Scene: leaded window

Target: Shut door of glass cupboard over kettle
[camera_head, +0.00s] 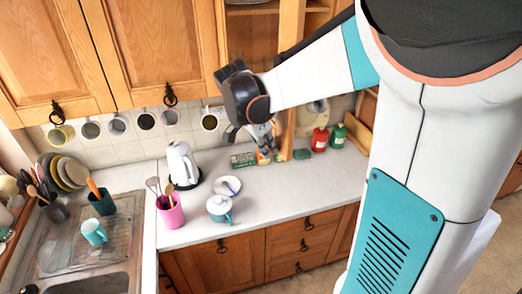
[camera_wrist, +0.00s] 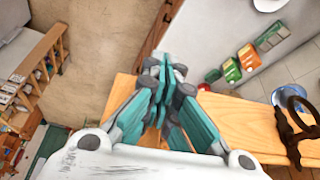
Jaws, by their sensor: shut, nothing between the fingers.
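The glass cupboard (camera_head: 253,38) is at the top middle of the head view, with its shelves and inside exposed. Its door (camera_head: 289,95) stands open and shows nearly edge-on as a tall wooden strip. In the wrist view, a wooden door rail (camera_wrist: 245,122) with a dark iron handle (camera_wrist: 292,118) runs below and right of the fingers. My gripper (camera_head: 258,146) is shut and empty, pointing down beside the door; its fingers also show in the wrist view (camera_wrist: 167,68). I cannot tell whether they touch the door. The white kettle (camera_head: 182,163) stands on the counter, lower left of the gripper.
Mugs hang under the shut wooden cupboards (camera_head: 150,45) at left. Small boxes (camera_head: 243,160), a red bottle (camera_head: 320,140) and a green bottle (camera_head: 338,136) stand at the counter's back. My arm hides the right side.

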